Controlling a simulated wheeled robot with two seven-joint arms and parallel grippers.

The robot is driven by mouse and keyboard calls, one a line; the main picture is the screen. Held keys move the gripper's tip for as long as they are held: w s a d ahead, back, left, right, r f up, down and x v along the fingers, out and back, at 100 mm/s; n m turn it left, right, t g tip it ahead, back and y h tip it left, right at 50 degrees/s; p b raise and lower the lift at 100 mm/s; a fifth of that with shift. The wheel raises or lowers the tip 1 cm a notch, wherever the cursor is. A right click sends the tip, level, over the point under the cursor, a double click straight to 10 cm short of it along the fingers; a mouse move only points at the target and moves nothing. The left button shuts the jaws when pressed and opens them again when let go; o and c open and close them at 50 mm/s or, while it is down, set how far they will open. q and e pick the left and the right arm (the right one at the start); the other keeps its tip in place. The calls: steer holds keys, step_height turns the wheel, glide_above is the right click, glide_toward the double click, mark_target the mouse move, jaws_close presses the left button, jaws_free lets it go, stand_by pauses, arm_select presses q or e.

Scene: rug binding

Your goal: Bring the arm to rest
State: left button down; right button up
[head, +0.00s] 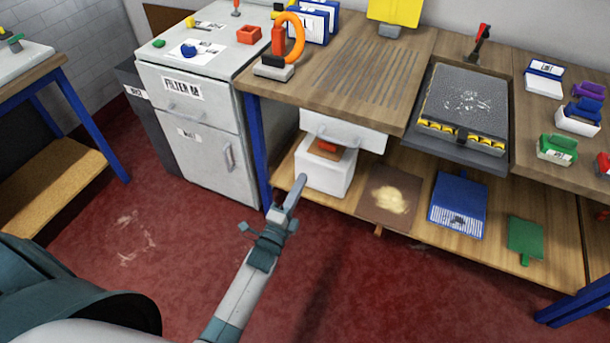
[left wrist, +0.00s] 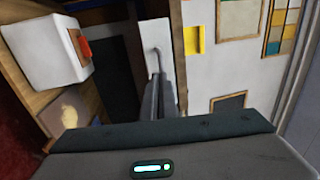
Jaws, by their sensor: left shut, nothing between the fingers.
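My left arm comes in from the lower left in the head view. Its gripper (head: 294,198) is shut and empty, held over the red floor in front of the workbench. The fingertips point up toward the white bin on the lower shelf and look apart from it. In the left wrist view the closed fingers (left wrist: 155,88) show at the middle with nothing between them. My right gripper is in neither view.
The wooden workbench (head: 410,60) has a lower shelf with a white bin (head: 322,178), a brown board (head: 390,192), a blue item (head: 458,204) and a green one (head: 524,237). A grey cabinet (head: 200,150) stands left of it. The red floor (head: 180,240) in front is open.

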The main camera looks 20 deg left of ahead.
arm_select(q)
steer(key=shift+s, duration=0.35)
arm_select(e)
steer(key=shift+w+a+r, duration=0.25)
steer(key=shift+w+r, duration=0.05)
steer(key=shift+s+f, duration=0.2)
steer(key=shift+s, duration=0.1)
arm_select(q)
steer(key=s+d+f+n+g, duration=0.25)
steer(key=s+f+n, duration=0.2)
steer(key=f, duration=0.65)
steer(key=s+d+f+n+g, duration=0.2)
steer(key=s+f+n+g, duration=0.3)
steer(key=f, duration=0.6)
steer(key=s+d+f+n+g, duration=0.1)
steer(key=s+f+n+g, duration=0.1)
steer(key=s+f, duration=0.7)
steer(key=s+d+f+n+g+h, duration=0.1)
steer(key=s+d+f+n+g, duration=0.1)
steer(key=s+f, duration=0.7)
steer(key=s+n+g, duration=0.1)
steer(key=s+n, duration=0.1)
steer(key=s, duration=0.2)
steer(key=shift+s+d, duration=0.2)
steer(key=shift+d, duration=0.05)
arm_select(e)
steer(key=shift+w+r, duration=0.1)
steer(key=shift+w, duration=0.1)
